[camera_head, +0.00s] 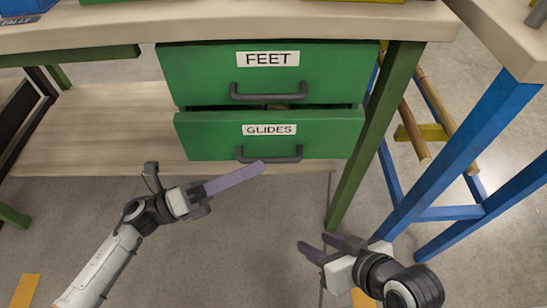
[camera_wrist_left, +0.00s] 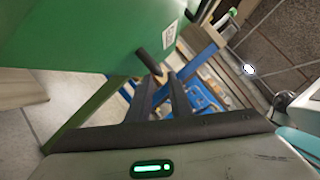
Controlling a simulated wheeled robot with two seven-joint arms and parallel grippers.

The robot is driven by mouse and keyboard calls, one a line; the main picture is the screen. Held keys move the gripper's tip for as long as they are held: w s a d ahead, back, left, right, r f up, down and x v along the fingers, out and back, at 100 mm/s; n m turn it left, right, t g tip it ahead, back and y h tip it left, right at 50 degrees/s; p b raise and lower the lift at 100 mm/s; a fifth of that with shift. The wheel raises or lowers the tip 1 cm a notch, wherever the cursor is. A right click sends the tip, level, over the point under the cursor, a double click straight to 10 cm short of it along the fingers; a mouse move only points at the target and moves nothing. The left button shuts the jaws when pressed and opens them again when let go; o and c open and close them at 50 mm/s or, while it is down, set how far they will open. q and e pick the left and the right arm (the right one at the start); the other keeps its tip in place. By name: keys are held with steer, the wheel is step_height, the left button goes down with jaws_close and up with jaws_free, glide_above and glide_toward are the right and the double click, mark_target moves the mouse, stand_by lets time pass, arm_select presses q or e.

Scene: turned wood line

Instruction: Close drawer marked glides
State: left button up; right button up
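The green drawer marked GLIDES (camera_head: 215,140) is pulled partly out, below the drawer marked FEET (camera_head: 205,75). A dark gap shows above its front. Its dark handle (camera_head: 285,159) is at the front's lower middle. My left gripper (camera_head: 262,168) is at the left part of this handle in the head view; whether it touches is unclear. In the left wrist view the drawer front (camera_wrist_left: 95,35) and the dark handle (camera_wrist_left: 148,61) are just beyond my left fingertips (camera_wrist_left: 161,76), which are apart with nothing between. My right gripper (camera_head: 316,244) is open and empty, below right of the drawer.
A pale worktop (camera_head: 300,22) is above the drawers. A green table leg (camera_head: 375,130) stands right of them, between the drawer and my right gripper's side. A blue-legged bench (camera_head: 470,140) is further right. A low wooden shelf (camera_head: 100,130) lies left. Floor in front is clear.

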mark_target(273, 158)
arm_select(q)
steer(key=x, duration=0.5)
steer(key=shift+w+d+r, duration=0.1)
steer(key=shift+d, duration=0.1)
jaws_close()
